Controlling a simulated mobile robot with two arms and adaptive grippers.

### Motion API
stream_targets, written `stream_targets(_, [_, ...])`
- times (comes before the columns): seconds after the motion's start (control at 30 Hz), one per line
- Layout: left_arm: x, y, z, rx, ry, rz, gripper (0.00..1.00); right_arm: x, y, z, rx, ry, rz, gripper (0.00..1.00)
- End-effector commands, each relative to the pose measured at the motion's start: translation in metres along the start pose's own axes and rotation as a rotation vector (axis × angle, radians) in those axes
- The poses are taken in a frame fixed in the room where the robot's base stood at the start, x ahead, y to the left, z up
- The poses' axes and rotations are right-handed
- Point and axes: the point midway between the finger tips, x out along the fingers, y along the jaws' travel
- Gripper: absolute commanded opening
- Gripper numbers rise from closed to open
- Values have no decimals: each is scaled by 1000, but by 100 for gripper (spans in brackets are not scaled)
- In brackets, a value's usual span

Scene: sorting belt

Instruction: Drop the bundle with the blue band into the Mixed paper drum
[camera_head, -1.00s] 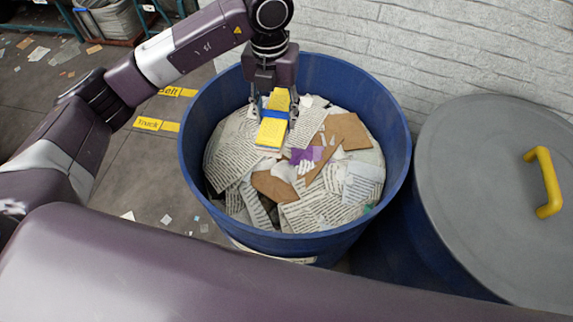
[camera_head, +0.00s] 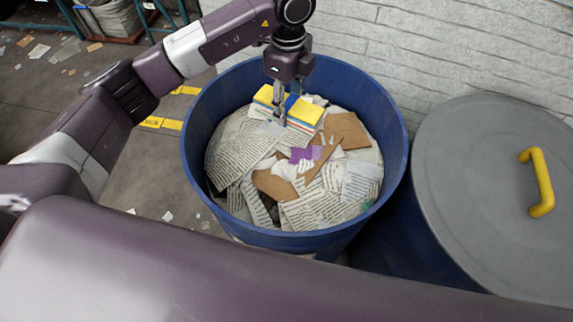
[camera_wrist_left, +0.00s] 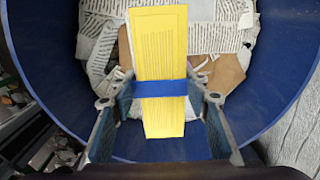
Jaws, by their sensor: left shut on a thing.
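The bundle (camera_head: 303,111) has a yellow top and a blue band around its middle. My left gripper (camera_head: 280,113) is shut on it and holds it inside the mouth of the open blue drum (camera_head: 194,165), over the heap of paper. In the left wrist view the bundle (camera_wrist_left: 160,112) lies between the two fingers of the gripper (camera_wrist_left: 160,100), with the blue band (camera_wrist_left: 160,88) level with the fingertips. I cannot tell whether the bundle touches the paper below. No label naming the drum is readable. My right gripper is not in view.
Printed sheets, brown cardboard (camera_head: 275,185) and a purple scrap (camera_head: 301,154) fill the drum. A second drum with a closed grey lid (camera_head: 470,200) and a yellow handle (camera_head: 541,182) stands to the right. A whitewashed brick wall (camera_head: 430,50) is behind. Paper scraps litter the floor at left.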

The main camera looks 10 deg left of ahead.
Motion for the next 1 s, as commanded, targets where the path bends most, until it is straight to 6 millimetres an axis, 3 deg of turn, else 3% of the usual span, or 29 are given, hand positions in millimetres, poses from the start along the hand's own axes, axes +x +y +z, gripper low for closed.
stream_targets(0.43, [51,0,0,2,1,0,11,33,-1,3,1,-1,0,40])
stream_targets(0.8, [55,0,0,4,1,-1,11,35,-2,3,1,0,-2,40])
stream_targets(0.83, [55,0,0,4,1,-1,46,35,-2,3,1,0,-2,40])
stream_targets(1.0, [55,0,0,4,1,0,63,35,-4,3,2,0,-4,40])
